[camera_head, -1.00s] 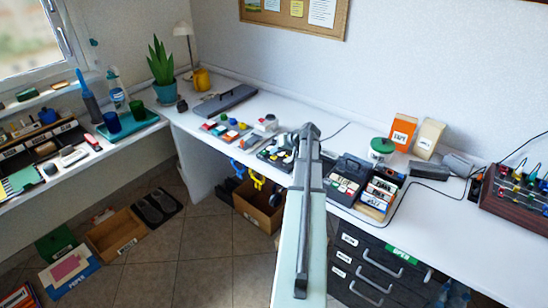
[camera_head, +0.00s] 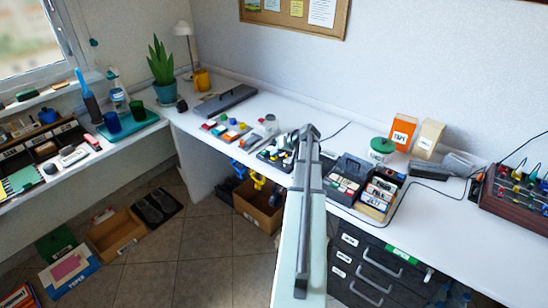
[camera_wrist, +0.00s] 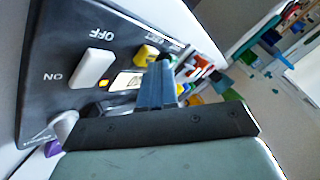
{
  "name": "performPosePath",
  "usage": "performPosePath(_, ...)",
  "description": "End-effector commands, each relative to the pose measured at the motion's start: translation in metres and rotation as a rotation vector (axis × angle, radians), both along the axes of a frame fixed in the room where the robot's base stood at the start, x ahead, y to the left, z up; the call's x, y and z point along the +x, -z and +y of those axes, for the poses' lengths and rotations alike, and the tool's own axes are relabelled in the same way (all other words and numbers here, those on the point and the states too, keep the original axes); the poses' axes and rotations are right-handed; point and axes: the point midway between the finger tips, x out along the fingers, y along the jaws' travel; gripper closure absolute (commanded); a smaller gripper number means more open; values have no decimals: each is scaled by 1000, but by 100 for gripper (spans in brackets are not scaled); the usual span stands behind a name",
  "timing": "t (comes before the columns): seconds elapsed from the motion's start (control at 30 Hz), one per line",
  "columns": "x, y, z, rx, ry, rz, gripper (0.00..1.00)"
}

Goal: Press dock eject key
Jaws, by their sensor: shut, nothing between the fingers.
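The dark dock panel (camera_wrist: 75,55) fills the left of the wrist view. It bears a white rocker switch (camera_wrist: 93,67) marked ON and OFF, and a yellow key (camera_wrist: 146,54) beside partly hidden lettering that looks like the end of "EJECT". My gripper (camera_wrist: 160,68) is shut and empty, its fingertips close to the yellow key and the lettering; I cannot tell whether they touch the panel. In the head view the dark keyed panel (camera_head: 268,155) lies on the desk, left of my arm, which hides part of it. The fingertips cannot be made out there.
A dark caddy (camera_head: 349,167) and a box of labelled cases stand right of my arm. A green-lidded tub (camera_head: 381,149), an orange box (camera_head: 402,132) and a beige box (camera_head: 428,138) stand behind. Coloured blocks (camera_head: 225,128) lie left of the panel.

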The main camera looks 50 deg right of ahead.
Motion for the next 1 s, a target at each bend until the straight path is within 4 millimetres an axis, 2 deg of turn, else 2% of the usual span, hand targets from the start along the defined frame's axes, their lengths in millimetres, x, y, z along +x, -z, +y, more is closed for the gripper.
performPosePath(0.57,0,1,0,0,-1,1,100)
performPosePath(1.0,0,-15,0,1,1,0,100)
